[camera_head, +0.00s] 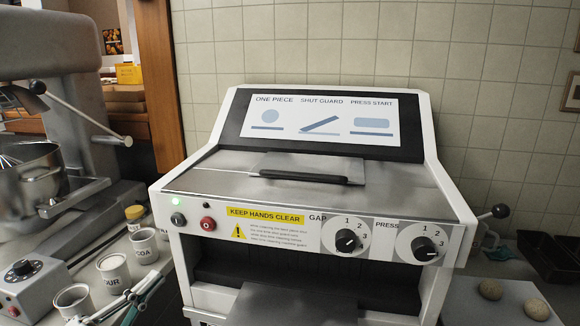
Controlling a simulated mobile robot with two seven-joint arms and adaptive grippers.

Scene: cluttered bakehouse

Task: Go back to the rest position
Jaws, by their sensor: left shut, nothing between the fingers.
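My left gripper (148,288) shows at the bottom left, low in front of the counter beside the canisters. Its fingers are shut with nothing between them. It is apart from the white press machine (455,205), which stands in the middle with its metal guard lid (305,168) down. A green light (177,201) glows on the machine's front panel. My right gripper is not in view.
Several labelled canisters (113,268) stand close to my left gripper. A steel mixer (45,70) with a bowl (30,180) is at the left. A knobbed lever (494,213) juts from the machine's right side. Dough balls (537,309) lie at the lower right, near dark tins (548,255).

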